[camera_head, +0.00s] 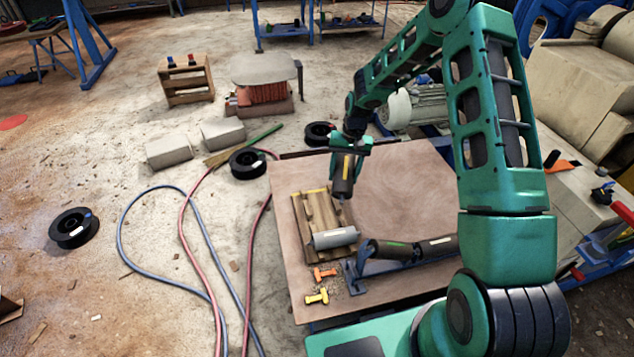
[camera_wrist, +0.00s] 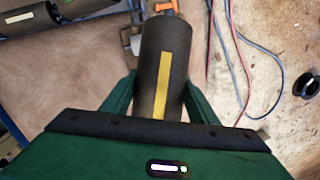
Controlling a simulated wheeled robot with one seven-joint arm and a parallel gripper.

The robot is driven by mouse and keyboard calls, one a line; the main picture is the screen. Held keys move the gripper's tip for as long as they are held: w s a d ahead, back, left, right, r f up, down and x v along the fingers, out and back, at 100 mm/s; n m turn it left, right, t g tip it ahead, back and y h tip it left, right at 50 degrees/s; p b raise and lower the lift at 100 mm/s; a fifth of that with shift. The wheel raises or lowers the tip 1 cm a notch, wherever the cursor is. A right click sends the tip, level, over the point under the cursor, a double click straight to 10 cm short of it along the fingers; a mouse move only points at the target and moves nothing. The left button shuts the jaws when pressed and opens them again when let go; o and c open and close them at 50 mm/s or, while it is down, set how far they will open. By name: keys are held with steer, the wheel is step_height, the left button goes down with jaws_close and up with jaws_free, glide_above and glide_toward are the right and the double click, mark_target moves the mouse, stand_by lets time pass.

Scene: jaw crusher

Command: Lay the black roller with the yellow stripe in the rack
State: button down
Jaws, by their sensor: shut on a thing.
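The black roller with the yellow stripe (camera_head: 343,174) is between the fingers of my gripper (camera_head: 349,148), its long side running toward the near edge of the table. In the wrist view the same roller (camera_wrist: 162,60) shows with its yellow stripe facing the camera, between two green fingers (camera_wrist: 158,100). The wooden rack (camera_head: 302,214) lies on the table, below and left of the held roller in the head view. A grey roller with a white label (camera_head: 335,238) lies across the rack's near part. In the wrist view the held roller hides most of the rack.
Two dark rollers, one with a green stripe (camera_head: 390,250) and one with a white stripe (camera_head: 437,246), lie to the right on a blue holder. Orange (camera_head: 324,273) and yellow (camera_head: 317,296) fittings lie in front of the rack. The brown tabletop (camera_head: 405,190) behind is mostly clear.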

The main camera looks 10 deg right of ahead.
steer(key=w+a+f+m+t+y, duration=0.1)
steer(key=w+f+m+t, duration=0.2)
steer(key=w+f+m, duration=0.3)
steer(key=w+a+f+m+t+y, duration=0.2)
steer(key=w+f+m, duration=0.5)
steer(key=w+f, duration=0.8)
steer(key=shift+f+t+y, duration=0.3)
steer(key=shift+f+t, duration=0.15)
steer(key=shift+t, duration=0.05)
steer(key=shift+s+a, duration=0.1)
steer(key=shift+a, duration=0.05)
steer(key=shift+f, duration=2.8)
steer(key=shift+f, duration=0.95)
